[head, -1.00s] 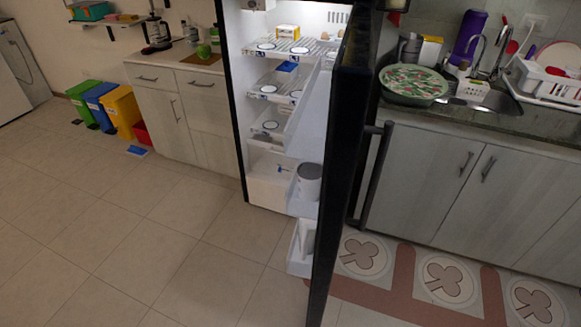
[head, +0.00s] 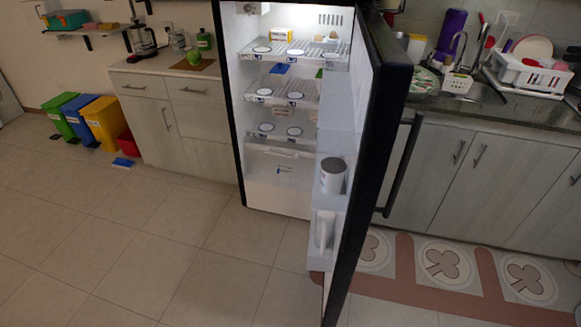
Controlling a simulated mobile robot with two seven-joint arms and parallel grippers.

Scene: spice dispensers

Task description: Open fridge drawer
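The fridge (head: 236,110) stands upright in the middle of the head view with its dark door (head: 375,140) swung open toward me. Inside are wire shelves with round labelled spots, and a yellow and white box (head: 282,34) on the top shelf. The fridge drawer (head: 280,163) is a clear-fronted bin below the lowest shelf; it looks pushed in. The door's inner bins hold a grey-white canister (head: 333,176) and a white item (head: 325,228) lower down. The door partly hides the right side of the interior. Neither of my grippers is in view.
A counter with cabinets (head: 165,122) stands left of the fridge, with yellow (head: 104,122), blue and green bins beyond it. A sink counter (head: 480,112) with a dish rack (head: 535,80) is at right. The tiled floor in front is clear.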

